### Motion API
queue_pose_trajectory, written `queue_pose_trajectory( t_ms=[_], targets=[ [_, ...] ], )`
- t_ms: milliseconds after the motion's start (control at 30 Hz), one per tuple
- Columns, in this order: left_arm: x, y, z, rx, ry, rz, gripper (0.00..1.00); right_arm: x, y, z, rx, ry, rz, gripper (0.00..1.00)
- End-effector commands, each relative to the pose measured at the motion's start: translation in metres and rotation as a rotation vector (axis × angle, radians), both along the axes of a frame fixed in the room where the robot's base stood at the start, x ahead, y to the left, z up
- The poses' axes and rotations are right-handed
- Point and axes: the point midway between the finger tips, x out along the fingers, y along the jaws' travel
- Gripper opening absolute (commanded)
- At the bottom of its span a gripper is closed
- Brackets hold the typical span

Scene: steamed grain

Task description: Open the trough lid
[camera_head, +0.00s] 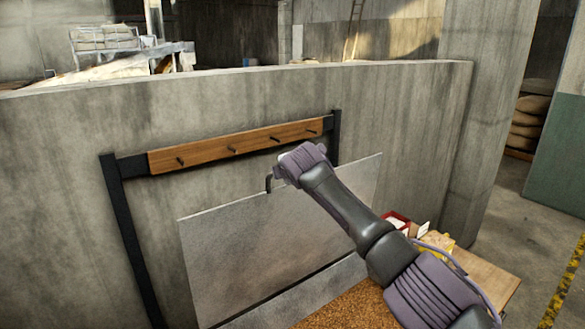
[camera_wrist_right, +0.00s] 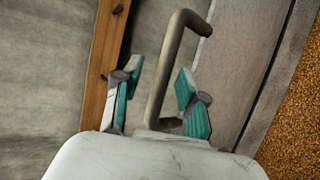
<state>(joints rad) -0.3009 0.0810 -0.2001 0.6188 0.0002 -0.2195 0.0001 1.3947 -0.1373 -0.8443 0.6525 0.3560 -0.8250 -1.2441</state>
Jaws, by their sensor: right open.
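The trough lid (camera_head: 240,250) is a flat grey metal panel. In the head view it stands raised and steeply tilted near the concrete wall, with grain (camera_head: 350,308) visible below it. A dark bent handle (camera_head: 269,183) is on its upper edge. My right arm reaches in from the lower right and its hand is at the handle; its fingers are hidden in the head view. In the right wrist view my right gripper (camera_wrist_right: 160,95) is open, with the handle (camera_wrist_right: 178,50) between its two teal-padded fingers, apparently not clamped. My left gripper is not in view.
A wooden peg rail (camera_head: 232,145) on a black frame stands against the concrete wall (camera_head: 420,130) behind the lid. A red box (camera_head: 398,220) and yellow items sit on a wooden surface (camera_head: 485,275) to the right. Open floor lies at the far right.

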Motion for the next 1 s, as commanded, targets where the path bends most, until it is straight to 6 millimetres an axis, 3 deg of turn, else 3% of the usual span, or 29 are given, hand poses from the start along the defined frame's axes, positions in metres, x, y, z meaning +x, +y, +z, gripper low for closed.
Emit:
queue_pose_trajectory(
  t_ms=[700, 1000],
  targets=[
    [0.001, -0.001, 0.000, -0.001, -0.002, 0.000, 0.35, -0.081, -0.019, 0.042, -0.002, -0.007, 0.001, 0.41],
    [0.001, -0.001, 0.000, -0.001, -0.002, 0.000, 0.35, -0.092, -0.021, 0.047, 0.000, -0.005, 0.000, 0.41]
  ],
)
